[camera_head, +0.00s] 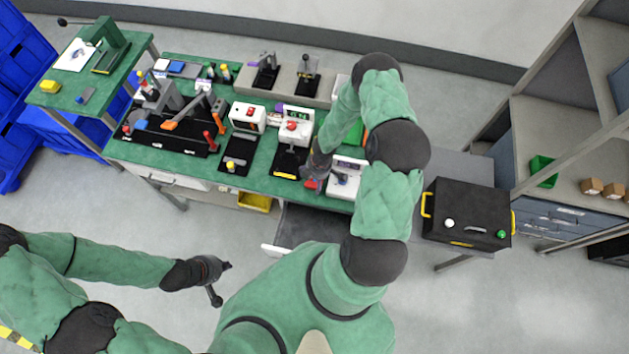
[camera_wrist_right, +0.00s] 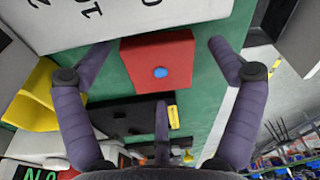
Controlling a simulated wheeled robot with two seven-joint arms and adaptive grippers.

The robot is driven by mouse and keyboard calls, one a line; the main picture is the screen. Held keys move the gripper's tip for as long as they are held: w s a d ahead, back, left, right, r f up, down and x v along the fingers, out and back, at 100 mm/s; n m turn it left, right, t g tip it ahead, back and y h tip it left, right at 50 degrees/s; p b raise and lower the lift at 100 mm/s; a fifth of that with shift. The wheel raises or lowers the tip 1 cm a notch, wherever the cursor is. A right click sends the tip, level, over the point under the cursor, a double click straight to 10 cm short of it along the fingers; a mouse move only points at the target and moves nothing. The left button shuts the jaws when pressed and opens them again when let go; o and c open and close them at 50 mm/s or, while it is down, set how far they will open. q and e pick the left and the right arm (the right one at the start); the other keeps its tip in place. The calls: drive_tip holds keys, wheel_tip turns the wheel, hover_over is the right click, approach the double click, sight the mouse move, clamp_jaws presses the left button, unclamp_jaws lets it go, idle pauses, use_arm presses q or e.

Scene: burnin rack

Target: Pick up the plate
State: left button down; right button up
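No object is clearly recognisable as a plate. A red block with a blue round spot (camera_wrist_right: 157,62) lies on the green bench top in the right wrist view, beside a white panel with black figures. In the head view it is a small red patch (camera_head: 311,184) at the bench's front edge, partly hidden by my right gripper (camera_head: 317,172). In the right wrist view my right gripper (camera_wrist_right: 160,50) is open, with purple fingers spread on either side of the red block. I cannot tell whether they touch it. My left gripper (camera_head: 222,282) is open and empty, away from the bench.
The green bench (camera_head: 210,177) is crowded with test devices. A white device (camera_head: 345,180) stands just right of my right gripper. A black box with yellow handles (camera_head: 467,214) stands further right. An open drawer (camera_head: 300,225) sits below the bench front. Floor around my left gripper is clear.

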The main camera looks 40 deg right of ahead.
drive_tip(key=c, duration=0.8)
drive_tip(key=shift+o, duration=0.2)
drive_tip(key=shift+r, duration=0.1)
